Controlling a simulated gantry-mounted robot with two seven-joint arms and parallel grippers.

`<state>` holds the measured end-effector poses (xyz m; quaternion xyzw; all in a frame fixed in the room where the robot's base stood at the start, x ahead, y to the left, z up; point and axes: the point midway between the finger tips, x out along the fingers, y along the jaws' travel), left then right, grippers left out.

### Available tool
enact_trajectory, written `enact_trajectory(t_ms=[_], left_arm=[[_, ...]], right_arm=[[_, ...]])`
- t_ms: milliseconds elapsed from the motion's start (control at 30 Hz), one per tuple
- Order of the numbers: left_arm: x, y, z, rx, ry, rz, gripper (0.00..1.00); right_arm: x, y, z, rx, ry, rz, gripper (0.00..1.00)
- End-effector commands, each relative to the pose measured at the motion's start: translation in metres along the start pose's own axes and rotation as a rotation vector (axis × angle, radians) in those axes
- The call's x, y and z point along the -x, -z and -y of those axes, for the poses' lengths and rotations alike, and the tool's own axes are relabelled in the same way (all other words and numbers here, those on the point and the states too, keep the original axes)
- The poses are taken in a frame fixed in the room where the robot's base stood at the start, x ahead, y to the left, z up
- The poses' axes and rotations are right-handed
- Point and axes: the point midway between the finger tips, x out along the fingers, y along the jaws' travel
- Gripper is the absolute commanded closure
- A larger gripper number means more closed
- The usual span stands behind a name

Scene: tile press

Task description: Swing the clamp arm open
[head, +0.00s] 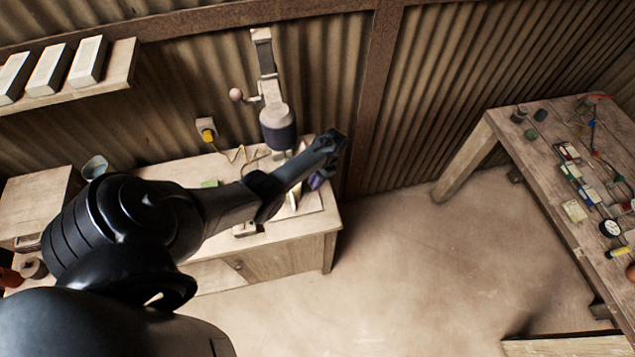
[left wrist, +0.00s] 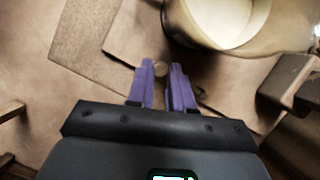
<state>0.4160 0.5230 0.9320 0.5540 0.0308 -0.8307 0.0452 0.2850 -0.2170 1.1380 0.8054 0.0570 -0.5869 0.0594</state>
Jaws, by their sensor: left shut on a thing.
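My left gripper (head: 317,181) reaches in over the bench beside the press; in the head view its purple fingers are largely hidden behind my own arm. In the left wrist view, the purple fingers (left wrist: 160,78) are close together, with a small round brown knob (left wrist: 160,68) between their tips. I take this knob to be part of the clamp arm; the rest of that arm is hard to make out. The press (head: 277,112) has a pale head with a dark blue lower part and a ball-ended lever (head: 236,95). My right gripper is not in view.
The press stands on a wooden bench (head: 300,247) against a corrugated wall. A yellow plug (head: 208,135) sits in a wall socket. A shelf (head: 110,84) with several boxes hangs upper left. A cluttered table (head: 545,165) stands at right. The floor between is clear.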

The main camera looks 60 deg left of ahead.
Motion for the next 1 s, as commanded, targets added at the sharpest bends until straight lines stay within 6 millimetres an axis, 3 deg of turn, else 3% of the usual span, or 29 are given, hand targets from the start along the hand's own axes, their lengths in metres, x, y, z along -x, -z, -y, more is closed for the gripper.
enact_trajectory(t_ms=[367, 400, 567, 867, 1000], left_arm=[[0.001, 0.006, -0.002, 0.058, -0.024, -0.004, 1.0], [0.001, 0.006, -0.002, 0.058, -0.024, -0.004, 0.77], [0.001, 0.005, -0.002, 0.057, -0.024, -0.003, 0.54], [0.003, 0.005, -0.002, 0.056, -0.024, -0.002, 0.54], [0.014, 0.004, -0.002, 0.056, -0.024, -0.003, 0.54]], right_arm=[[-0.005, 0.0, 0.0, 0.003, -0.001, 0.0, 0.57], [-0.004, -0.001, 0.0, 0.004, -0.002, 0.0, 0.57], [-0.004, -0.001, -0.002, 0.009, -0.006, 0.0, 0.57], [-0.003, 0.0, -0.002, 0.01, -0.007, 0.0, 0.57], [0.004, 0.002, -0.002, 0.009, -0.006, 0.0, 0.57]])
